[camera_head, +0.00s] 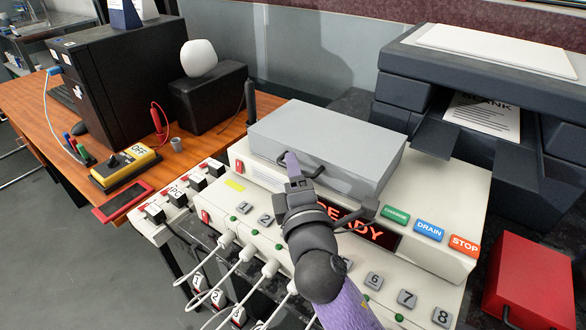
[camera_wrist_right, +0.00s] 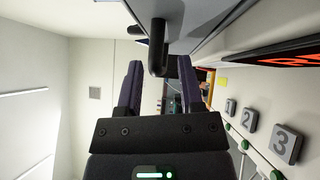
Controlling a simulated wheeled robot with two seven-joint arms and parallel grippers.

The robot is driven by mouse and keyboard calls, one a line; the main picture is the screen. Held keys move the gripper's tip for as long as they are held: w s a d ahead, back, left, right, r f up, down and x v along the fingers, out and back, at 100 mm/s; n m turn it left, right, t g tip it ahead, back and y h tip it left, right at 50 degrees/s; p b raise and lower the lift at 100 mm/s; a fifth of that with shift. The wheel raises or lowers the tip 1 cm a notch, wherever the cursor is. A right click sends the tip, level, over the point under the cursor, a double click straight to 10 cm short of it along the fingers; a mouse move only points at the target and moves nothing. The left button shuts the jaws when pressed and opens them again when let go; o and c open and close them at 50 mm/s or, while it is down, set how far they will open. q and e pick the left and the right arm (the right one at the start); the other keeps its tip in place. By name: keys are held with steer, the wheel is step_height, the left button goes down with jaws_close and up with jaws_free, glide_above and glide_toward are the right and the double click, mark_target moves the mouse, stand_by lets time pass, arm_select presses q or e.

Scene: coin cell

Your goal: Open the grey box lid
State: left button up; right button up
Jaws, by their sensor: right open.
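The grey box (camera_head: 330,140) sits on top of the cream machine, and its lid looks shut. A dark handle (camera_head: 318,172) is on its front face. My right gripper (camera_head: 292,160) is at the left part of this handle. In the right wrist view, my right gripper (camera_wrist_right: 158,80) has its two fingers apart, with the dark handle (camera_wrist_right: 157,50) reaching down between them. I cannot tell whether the fingers touch the handle. The box's underside or front edge shows above in that view. My left gripper is not in view.
The cream machine carries a READY display (camera_head: 350,222), numbered buttons and a STOP button (camera_head: 464,244). White cables plug into its front left. A dark printer (camera_head: 480,90) stands close on the right, and a red box (camera_head: 532,275) at lower right. A wooden desk (camera_head: 60,100) is at left.

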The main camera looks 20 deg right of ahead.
steer(key=shift+w+d, duration=0.1)
steer(key=shift+w, duration=0.5)
jaws_close()
stand_by(1.0)
